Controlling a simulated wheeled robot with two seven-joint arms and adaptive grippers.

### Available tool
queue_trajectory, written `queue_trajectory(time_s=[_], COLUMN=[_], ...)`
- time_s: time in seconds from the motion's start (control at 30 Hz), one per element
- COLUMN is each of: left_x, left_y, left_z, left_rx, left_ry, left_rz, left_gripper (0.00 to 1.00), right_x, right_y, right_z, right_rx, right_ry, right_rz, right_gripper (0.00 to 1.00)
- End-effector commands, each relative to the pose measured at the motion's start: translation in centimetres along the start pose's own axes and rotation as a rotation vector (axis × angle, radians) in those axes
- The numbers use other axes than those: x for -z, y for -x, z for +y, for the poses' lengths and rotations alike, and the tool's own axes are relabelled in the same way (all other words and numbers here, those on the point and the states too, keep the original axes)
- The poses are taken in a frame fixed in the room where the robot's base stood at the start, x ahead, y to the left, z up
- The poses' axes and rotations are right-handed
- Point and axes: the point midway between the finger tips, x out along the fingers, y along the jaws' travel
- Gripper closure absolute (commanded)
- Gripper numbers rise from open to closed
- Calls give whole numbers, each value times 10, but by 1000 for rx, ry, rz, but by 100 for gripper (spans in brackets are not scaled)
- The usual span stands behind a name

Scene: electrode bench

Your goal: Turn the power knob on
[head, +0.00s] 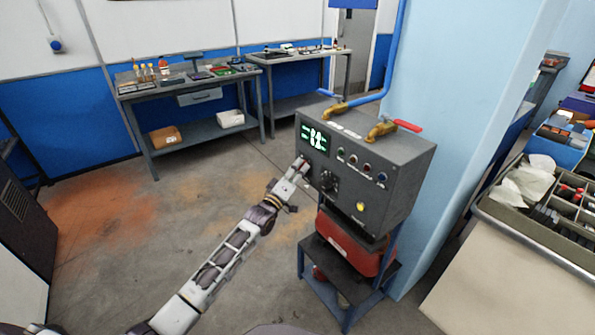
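A grey control box (400,170) stands on a stand right of centre in the head view. Its front panel carries a large black knob (328,181) at the lower left, below a lit green display (314,137). I cannot read which way the knob points. My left gripper (303,165) is at the panel's left edge, just left of and slightly above the black knob, seemingly apart from it. Its fingers are too small to tell open from shut. My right gripper is not in view.
The panel also has several small coloured knobs or lamps (353,160) and a yellow button (360,207). Pipes with a red-handled valve (407,125) sit on top. A red container (345,244) is beneath. A parts tray (535,235) stands right; floor left is clear.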

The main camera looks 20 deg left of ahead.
Motion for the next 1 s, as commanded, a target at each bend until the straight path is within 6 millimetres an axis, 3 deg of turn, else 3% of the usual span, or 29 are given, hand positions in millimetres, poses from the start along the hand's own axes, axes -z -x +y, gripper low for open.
queue_trajectory(time_s=[0.03,0.2,0.57,1.0], left_x=[0,0,0,0], left_y=[0,0,0,0], left_z=[0,0,-2,-5], left_rx=[0,0,-14,-100], left_ry=[0,0,-31,-213], left_rz=[0,0,1,10], left_gripper=[76,94,94,94], right_x=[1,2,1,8], right_y=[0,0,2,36], right_z=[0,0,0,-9], right_rx=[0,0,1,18], right_ry=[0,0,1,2], right_rz=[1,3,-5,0], right_gripper=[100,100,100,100])
